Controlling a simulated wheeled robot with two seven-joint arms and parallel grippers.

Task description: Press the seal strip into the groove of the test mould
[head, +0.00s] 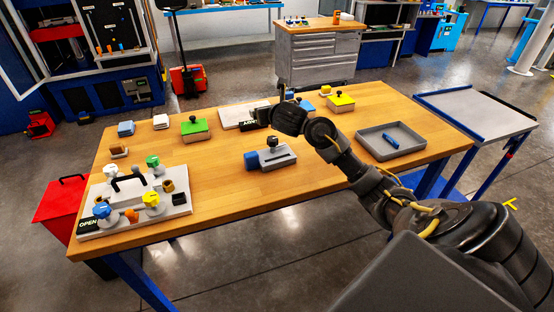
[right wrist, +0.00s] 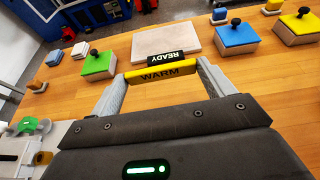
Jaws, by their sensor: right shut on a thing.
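My right gripper (right wrist: 162,72) is shut on a yellow bar marked WARM (right wrist: 160,73), which spans its two grey fingers in the right wrist view. A black READY label (right wrist: 173,57) adjoins the bar, beside a pale plate (right wrist: 165,40). In the head view this gripper (head: 258,117) is at the plate (head: 232,118), its fingertips largely hidden. A grey block with a dark slot (head: 280,161), apparently the test mould, lies in front. A blue piece (head: 391,139) lies in the grey tray (head: 412,148); I cannot tell if it is the seal strip. My left gripper is out of view.
A white panel with knobs (head: 125,222) occupies the table's left end. A green-topped block (head: 195,127) and a yellow-topped block (head: 340,102) stand near the back. A blue cylinder (head: 251,161) touches the slotted block. The wooden table's (head: 225,205) front middle is clear.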

